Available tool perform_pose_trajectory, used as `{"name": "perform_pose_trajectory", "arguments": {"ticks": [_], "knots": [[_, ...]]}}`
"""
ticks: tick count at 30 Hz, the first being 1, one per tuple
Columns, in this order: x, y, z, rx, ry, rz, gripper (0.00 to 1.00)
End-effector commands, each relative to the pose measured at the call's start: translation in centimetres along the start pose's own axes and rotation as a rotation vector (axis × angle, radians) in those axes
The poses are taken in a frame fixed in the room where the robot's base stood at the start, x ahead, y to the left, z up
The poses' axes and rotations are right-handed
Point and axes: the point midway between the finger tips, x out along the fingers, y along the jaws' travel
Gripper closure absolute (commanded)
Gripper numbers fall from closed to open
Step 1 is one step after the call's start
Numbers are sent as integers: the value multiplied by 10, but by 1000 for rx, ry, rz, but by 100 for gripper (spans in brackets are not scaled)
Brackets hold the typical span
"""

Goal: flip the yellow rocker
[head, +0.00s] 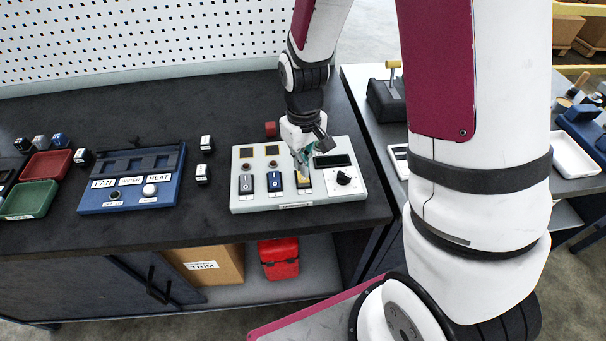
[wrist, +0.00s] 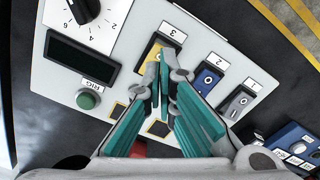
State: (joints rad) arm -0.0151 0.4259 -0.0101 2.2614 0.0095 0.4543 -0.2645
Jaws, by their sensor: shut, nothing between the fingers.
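The yellow rocker (head: 304,184) is the right one of three rockers on a pale control panel (head: 330,198). In the wrist view the rocker (wrist: 150,49) is partly hidden behind my fingertips, beside a label reading 3. My gripper (head: 302,172) points down over it from above. In the wrist view my gripper (wrist: 164,70) has its fingertips together, with nothing between them. The tips overlap the rocker's edge; I cannot tell whether they touch it. Which way the rocker is tilted is not clear.
A blue rocker (head: 274,182) and a grey rocker (head: 246,184) sit left of the yellow one. A knob (head: 344,178) and dark display (head: 332,160) are at right. A blue switch box (head: 130,205) and trays stand further left on the dark bench.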

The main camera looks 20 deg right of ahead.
Motion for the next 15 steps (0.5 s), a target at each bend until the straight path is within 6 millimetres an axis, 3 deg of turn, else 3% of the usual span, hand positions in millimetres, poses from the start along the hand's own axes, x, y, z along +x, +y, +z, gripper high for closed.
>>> {"name": "perform_pose_trajectory", "arguments": {"ticks": [15], "knots": [[4,0,0,0,0,0,100]]}}
